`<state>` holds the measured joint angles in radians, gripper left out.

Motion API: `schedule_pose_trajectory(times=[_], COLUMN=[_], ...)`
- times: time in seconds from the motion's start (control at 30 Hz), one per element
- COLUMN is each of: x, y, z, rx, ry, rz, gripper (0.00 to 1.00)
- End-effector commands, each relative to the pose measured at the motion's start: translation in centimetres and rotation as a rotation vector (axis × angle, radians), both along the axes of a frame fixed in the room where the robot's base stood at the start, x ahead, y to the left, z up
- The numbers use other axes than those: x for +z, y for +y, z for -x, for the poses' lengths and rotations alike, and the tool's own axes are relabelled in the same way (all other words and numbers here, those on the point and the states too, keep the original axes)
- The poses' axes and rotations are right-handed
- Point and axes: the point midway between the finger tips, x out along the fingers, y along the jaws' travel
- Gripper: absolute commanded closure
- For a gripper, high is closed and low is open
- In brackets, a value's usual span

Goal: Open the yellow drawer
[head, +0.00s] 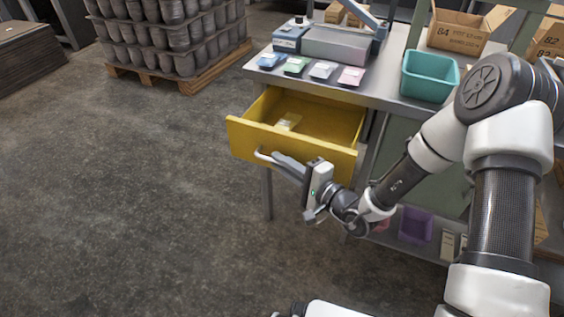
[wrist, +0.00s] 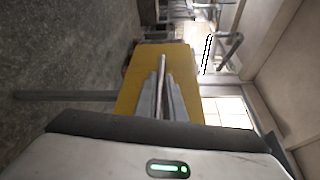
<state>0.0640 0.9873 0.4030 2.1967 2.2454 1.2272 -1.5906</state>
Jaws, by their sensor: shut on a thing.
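The yellow drawer (head: 252,137) is pulled well out from under the grey workbench in the head view. A small pale item (head: 288,121) lies inside it. The grey bar handle (head: 262,156) runs along its front. My gripper (head: 280,160) is shut on this handle, in front of the drawer's face. In the wrist view the yellow drawer front (wrist: 128,92) fills the middle, and the fingers of my gripper (wrist: 163,95) are on the handle. The fingers hide part of the handle.
The workbench top (head: 388,101) holds a teal bin (head: 429,75), several small coloured packs and a grey device. Cardboard boxes (head: 464,28) stand at the back. A purple bin (head: 414,225) sits on the lower shelf. The concrete floor left of the drawer is clear.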

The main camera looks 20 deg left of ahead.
Motion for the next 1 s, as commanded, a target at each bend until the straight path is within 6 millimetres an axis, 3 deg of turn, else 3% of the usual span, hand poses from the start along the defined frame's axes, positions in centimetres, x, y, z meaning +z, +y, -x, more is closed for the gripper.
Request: schedule_pose_trajectory(times=[0.03, 0.07, 0.17, 0.57, 0.77, 1.0], x=[0.0, 0.0, 0.0, 0.1, 0.4, 0.9], y=[-0.1, -0.1, -0.1, -0.8, -4.2, -9.6], z=[-0.1, -0.1, -0.1, 0.3, 1.9, 4.5], rx=[-0.002, -0.002, -0.002, -0.002, -0.004, -0.006], ry=[0.0, 0.0, 0.0, 0.0, 0.002, 0.002], rz=[0.001, 0.001, 0.0, 0.002, 0.003, 0.003], gripper=[1.0, 0.86, 0.72, 0.72, 0.72, 0.72])
